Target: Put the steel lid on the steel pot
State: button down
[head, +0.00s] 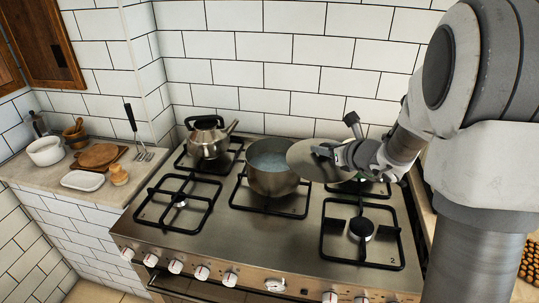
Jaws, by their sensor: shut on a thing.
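The steel pot (271,181) stands upright on the middle burner of the stove, with its top uncovered and something pale, perhaps liquid, inside. The steel lid (312,165) is held by my gripper (334,154) just right of the pot, tilted, at about rim height. The lid's left edge meets or overlaps the pot's right rim in the picture; I cannot tell whether they touch. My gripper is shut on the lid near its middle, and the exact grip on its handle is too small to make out.
A steel kettle (207,139) stands on the back left burner. The front left burner (180,201) and front right burner (362,229) are bare. The left counter holds a white pot (46,153), a wooden board (98,156) and a white dish (82,181). The tiled wall is close behind.

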jog(key=w+a+r+n+g+y+p, duration=0.1)
jog(key=w+r, duration=0.1)
jog(key=w, duration=0.4)
jog(key=w+a+r+n+g+y, duration=0.1)
jog(key=w+r+n+y, duration=0.15)
jog(key=w, duration=0.35)
jog(key=a+f, duration=1)
jog(key=a, duration=0.1)
jog(key=shift+s+f+h+b, duration=0.2)
jog(key=shift+f+h+b, duration=0.15)
jog(key=shift+f+b, duration=0.1)
jog(key=c, duration=0.6)
grip_release()
jog(key=shift+a+m, duration=0.1)
jog(key=shift+m, duration=0.15)
jog(key=shift+o, duration=0.2)
